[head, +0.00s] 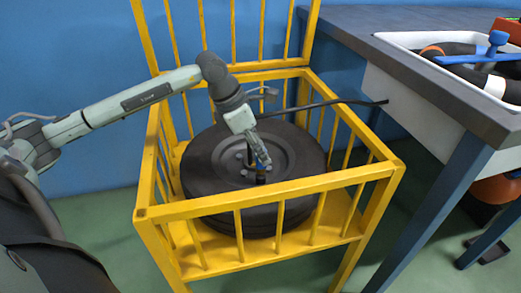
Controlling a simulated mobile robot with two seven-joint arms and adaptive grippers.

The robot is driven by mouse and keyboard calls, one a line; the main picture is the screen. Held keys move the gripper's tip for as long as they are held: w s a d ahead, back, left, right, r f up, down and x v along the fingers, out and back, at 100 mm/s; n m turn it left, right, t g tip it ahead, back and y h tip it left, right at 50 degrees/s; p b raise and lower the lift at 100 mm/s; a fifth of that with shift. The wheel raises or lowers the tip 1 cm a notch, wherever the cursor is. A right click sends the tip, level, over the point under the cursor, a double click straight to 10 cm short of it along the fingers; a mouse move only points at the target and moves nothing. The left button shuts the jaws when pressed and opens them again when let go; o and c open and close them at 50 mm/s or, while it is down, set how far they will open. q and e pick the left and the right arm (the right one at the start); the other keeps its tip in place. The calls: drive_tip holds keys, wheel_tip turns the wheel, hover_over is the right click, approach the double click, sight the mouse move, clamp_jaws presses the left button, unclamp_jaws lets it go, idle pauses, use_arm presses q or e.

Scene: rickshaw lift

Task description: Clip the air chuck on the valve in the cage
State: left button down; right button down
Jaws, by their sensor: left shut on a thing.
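A yellow barred cage (281,187) stands in the middle of the head view with its upper frame raised at the back. A dark wheel (215,166) lies flat in it. My left gripper (260,172) reaches down into the cage over the wheel's hub and is shut on a small dark piece with a brownish band, the air chuck (260,179). A black hose (330,103) runs from near the gripper to the right, over the cage's side. The valve cannot be made out under the gripper. My right gripper is not in view.
A grey workbench (445,98) stands to the right of the cage. A white tray (392,38) on it holds a blue-handled tool (490,50) and dark round items. An orange object (492,188) is under the bench. The cage bars surround the wheel.

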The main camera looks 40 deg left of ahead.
use_arm(q)
drive_tip(key=c, duration=1.2)
unclamp_jaws()
drive_tip(key=shift+o, duration=1.1)
drive_tip(key=shift+r+p, duration=2.15)
drive_tip(key=shift+r, duration=1.35)
